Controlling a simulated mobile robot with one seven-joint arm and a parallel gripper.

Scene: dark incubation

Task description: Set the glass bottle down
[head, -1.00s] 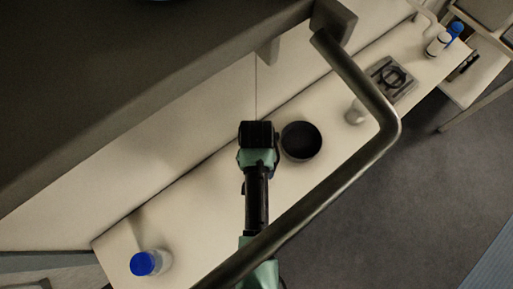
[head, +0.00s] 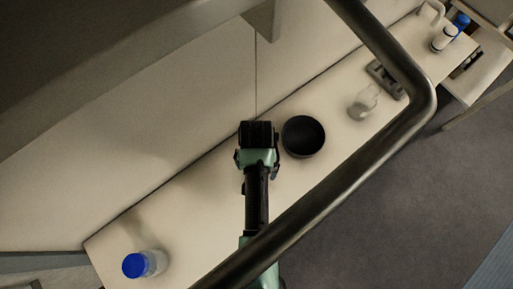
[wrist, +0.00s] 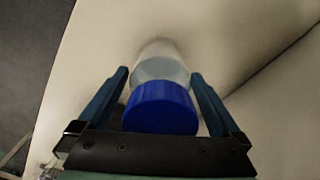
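The glass bottle (wrist: 160,70), clear with a blue cap (wrist: 160,108), sits between the two fingers of my gripper (wrist: 160,75) in the wrist view. The fingers lie close along both sides of its body, and the cap faces the camera. The pale bench (wrist: 240,30) is beneath it; I cannot tell whether its base touches. In the head view my gripper (head: 258,140) is over the bench, just left of a dark bowl, and hides the bottle it holds.
The dark round bowl (head: 303,136) stands close right of my gripper. A clear flask (head: 363,102) and a grey rack (head: 385,80) are further right. Another blue-capped bottle (head: 146,264) stands near the bench's left end. The bench between is clear. A metal bar (head: 400,70) crosses the view.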

